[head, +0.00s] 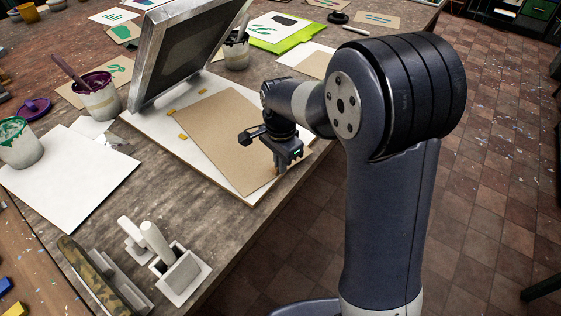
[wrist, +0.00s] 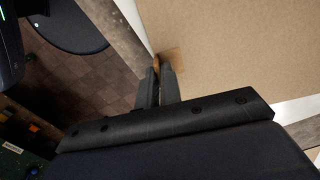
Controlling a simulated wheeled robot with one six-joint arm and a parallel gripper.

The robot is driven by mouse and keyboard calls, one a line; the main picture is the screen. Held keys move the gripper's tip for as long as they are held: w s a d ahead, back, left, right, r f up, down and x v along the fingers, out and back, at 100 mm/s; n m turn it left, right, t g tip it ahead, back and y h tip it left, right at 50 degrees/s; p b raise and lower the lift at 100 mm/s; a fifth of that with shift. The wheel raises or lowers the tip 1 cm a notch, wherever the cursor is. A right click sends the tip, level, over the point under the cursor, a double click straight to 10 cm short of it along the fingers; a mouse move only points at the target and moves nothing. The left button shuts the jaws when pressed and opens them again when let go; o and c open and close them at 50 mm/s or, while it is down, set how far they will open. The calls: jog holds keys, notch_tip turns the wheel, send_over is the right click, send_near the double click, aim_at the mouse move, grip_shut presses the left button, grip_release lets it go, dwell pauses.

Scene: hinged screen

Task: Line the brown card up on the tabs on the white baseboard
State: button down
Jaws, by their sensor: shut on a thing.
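The brown card (head: 222,133) lies on the white baseboard (head: 150,130), turned a little against the board's edges. Two yellow tabs (head: 201,90) (head: 172,112) sit just off the card's far edge, with a narrow white gap. A third tab (head: 183,137) sits beside its left edge; I cannot tell if they touch. My gripper (head: 277,170) is at the card's near right corner. In the wrist view, my gripper's fingers (wrist: 160,72) are closed at the card (wrist: 235,50), by a darker brown patch (wrist: 173,57). The grip itself is partly hidden.
The framed screen (head: 190,50) stands tilted up behind the baseboard. Paint pots (head: 98,95) (head: 236,50) stand left and behind. White paper (head: 70,175) lies left, and a holder with white-handled tools (head: 180,275) is at the near edge. The table edge is close to my gripper.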

jog(key=shift+w+d+r+n+p, duration=0.1)
jog(key=shift+w+d+n+p, duration=0.1)
jog(key=shift+w, duration=0.35)
jog(key=shift+w+d+r+n+p, duration=0.1)
jog(key=shift+w+d+n, duration=0.1)
jog(key=shift+w, duration=0.3)
dwell(1.1)
jog(key=c, duration=1.5)
grip_release()
jog(key=shift+a+f, duration=0.1)
jog(key=shift+a, duration=0.05)
jog(key=shift+c, duration=0.2)
jog(key=shift+c, duration=0.3)
notch_tip(320, 180, up, 7)
jog(key=p, duration=0.5)
jog(key=shift+p, duration=0.3)
jog(key=shift+f, duration=0.2)
notch_tip(320, 180, down, 7)
jog(key=b, duration=0.5)
jog(key=shift+b, duration=0.4)
jog(key=shift+s+r, duration=0.15)
jog(key=shift+s, duration=0.1)
